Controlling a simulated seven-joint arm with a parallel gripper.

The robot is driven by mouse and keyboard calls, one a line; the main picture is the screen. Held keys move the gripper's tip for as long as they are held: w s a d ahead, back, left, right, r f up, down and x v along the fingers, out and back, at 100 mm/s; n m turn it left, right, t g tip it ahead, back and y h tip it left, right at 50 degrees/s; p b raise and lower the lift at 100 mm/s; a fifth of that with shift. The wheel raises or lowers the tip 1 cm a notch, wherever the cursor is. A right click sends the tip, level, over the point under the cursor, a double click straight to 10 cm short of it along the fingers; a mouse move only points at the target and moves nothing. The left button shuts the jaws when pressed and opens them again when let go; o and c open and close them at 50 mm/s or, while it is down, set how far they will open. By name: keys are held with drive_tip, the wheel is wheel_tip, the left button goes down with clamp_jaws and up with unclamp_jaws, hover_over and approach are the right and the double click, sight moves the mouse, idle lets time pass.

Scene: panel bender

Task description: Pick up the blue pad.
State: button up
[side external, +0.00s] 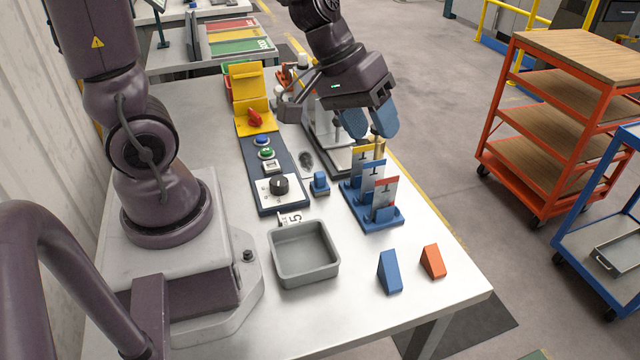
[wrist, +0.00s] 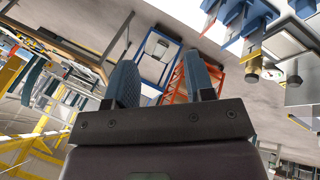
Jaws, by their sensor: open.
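Two blue pieces could be the pad, and I cannot tell which one it is. One is a blue wedge-shaped piece (side external: 390,272) standing on the table's near right, beside an orange wedge (side external: 432,261). The other is a small blue block (side external: 320,184) between the control panel and the card rack. My gripper (side external: 368,124) is open and empty, above the table's right edge behind the card rack, well away from both pieces. Its two blue fingers are spread in the wrist view (wrist: 158,62), with nothing between them. Neither piece is clearly identifiable there.
A blue rack (side external: 393,219) holds yellow, blue and red cards, close below my gripper. A grey tray (side external: 304,255) sits near the front. A panel with buttons and a knob (side external: 279,186) lies left of the rack. The table's front right corner is mostly clear.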

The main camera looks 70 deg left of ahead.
drive_tip(key=w+a+f+n+t+y, duration=0.1)
drive_tip(key=w+a+f+n, duration=0.3)
drive_tip(key=w+f+n, duration=0.1)
drive_tip(key=n+g+y, duration=0.6)
drive_tip(key=n+y, duration=0.1)
approach(320, 174)
drive_tip(key=x, duration=1.2)
drive_tip(key=shift+w+f, duration=0.1)
drive_tip(key=c, duration=0.6)
